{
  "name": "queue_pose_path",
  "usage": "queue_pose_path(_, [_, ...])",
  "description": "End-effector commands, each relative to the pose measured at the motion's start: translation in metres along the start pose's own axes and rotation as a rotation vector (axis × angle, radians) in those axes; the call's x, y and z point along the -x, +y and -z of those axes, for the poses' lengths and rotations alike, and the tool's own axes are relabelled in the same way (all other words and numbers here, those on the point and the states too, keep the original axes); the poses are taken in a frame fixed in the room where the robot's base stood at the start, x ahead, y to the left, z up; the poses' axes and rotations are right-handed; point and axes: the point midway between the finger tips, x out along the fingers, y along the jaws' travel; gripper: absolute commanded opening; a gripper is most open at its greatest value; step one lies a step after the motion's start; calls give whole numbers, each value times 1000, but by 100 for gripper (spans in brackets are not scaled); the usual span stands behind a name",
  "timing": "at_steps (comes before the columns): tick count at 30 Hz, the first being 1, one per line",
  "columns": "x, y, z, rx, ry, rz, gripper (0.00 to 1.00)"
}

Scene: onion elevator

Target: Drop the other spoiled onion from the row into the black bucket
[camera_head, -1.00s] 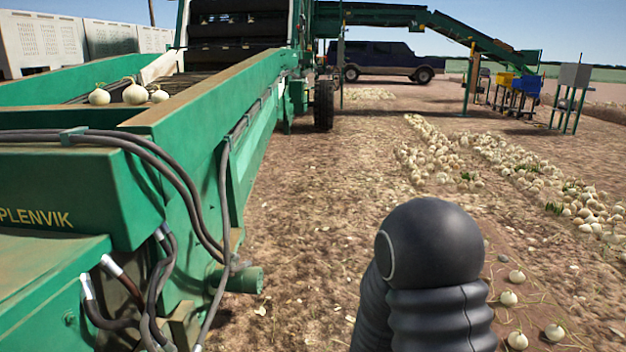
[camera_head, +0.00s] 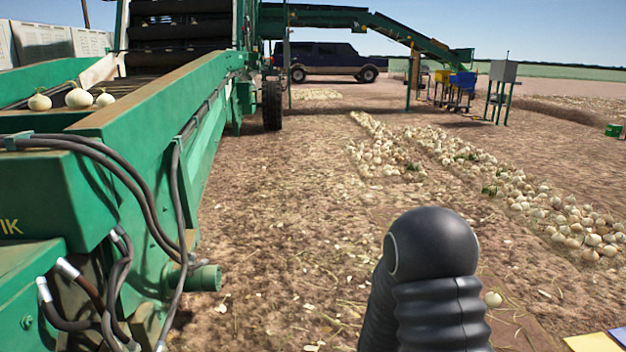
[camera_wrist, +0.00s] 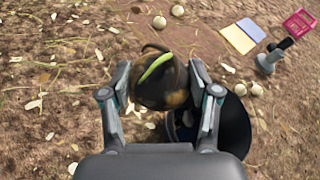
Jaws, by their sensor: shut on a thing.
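My gripper (camera_wrist: 160,72) is shut on a spoiled onion (camera_wrist: 158,90), dark brown with a bright green sprout, in the wrist view. The black bucket (camera_wrist: 234,122) stands below and to the right of the held onion, partly hidden behind my right finger. Its dark opening shows beside and beneath that finger. The onion is in the jaws, overlapping the bucket's left side in the picture. How high it is above the bucket I cannot tell. The head view shows neither the gripper nor the bucket.
Pale onions (camera_wrist: 159,22) lie on the soil, with two more (camera_wrist: 249,89) near the bucket. A yellow sheet (camera_wrist: 238,39), a blue sheet (camera_wrist: 252,30) and a pink crate (camera_wrist: 299,23) lie at the upper right. The green elevator (camera_head: 150,130) fills the left of the head view.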

Motion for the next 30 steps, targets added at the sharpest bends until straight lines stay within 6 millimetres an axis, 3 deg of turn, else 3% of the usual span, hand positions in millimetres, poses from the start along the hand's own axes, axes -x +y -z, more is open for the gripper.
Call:
queue_pose_path(1, [-21, -19, 9, -38, 29, 92, 23])
queue_pose_path(6, [-69, -85, 45, -167, 123, 408, 23])
queue_pose_path(12, [-95, -152, 104, -313, 230, 763, 23])
queue_pose_path(15, [-98, -171, 130, -369, 269, 895, 23])
queue_pose_path(21, [-98, -188, 156, -427, 309, 1033, 23])
queue_pose_path(30, [-103, -185, 174, -433, 314, 1048, 23])
